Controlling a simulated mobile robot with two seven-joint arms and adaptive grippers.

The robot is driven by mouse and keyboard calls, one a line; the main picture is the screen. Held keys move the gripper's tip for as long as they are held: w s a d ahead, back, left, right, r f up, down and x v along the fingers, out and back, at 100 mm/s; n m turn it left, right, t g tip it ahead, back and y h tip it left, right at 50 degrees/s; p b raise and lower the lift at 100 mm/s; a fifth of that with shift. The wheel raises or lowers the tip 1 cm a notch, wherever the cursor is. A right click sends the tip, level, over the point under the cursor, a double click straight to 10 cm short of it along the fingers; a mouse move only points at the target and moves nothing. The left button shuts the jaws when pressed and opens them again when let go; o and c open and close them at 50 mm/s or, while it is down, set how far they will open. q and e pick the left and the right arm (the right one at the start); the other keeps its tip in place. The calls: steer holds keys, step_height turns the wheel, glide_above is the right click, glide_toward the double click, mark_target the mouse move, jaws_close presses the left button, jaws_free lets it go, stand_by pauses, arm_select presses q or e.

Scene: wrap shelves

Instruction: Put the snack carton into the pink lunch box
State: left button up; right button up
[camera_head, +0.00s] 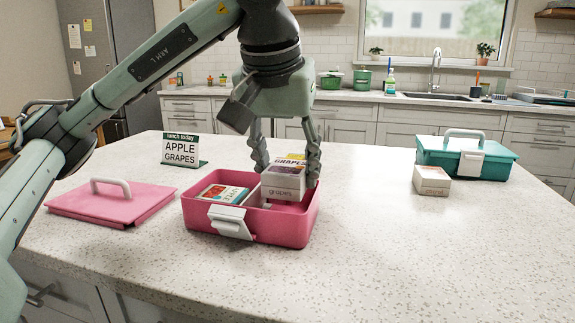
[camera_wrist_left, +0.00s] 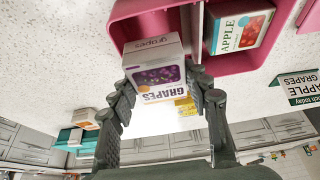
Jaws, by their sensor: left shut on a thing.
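The pink lunch box (camera_head: 265,231) stands open on the counter, its white latch facing the front. My left gripper (camera_head: 287,170) is above its right part and shut on a white and purple grapes carton (camera_head: 283,183). The carton is over the right compartment; its lower edge reaches about rim height, and I cannot tell if it touches the floor. In the left wrist view the grapes carton (camera_wrist_left: 156,70) sits between the fingers (camera_wrist_left: 165,95). An apple carton (camera_head: 222,193) lies in the left compartment, also seen in the wrist view (camera_wrist_left: 238,30). My right gripper is not in view.
The pink lid (camera_head: 112,205) with a white handle lies left of the box. A sign (camera_head: 182,150) reading "lunch today APPLE GRAPES" stands behind. A teal lunch box (camera_head: 500,165) and a small white carton (camera_head: 432,181) are at the right. The front right counter is clear.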

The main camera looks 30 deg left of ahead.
arm_select(q)
steer(key=shift+f, duration=0.1)
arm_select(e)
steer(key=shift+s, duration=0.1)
arm_select(q)
steer(key=shift+f, duration=0.15)
steer(key=o, duration=1.1)
steer(key=shift+o, duration=0.2)
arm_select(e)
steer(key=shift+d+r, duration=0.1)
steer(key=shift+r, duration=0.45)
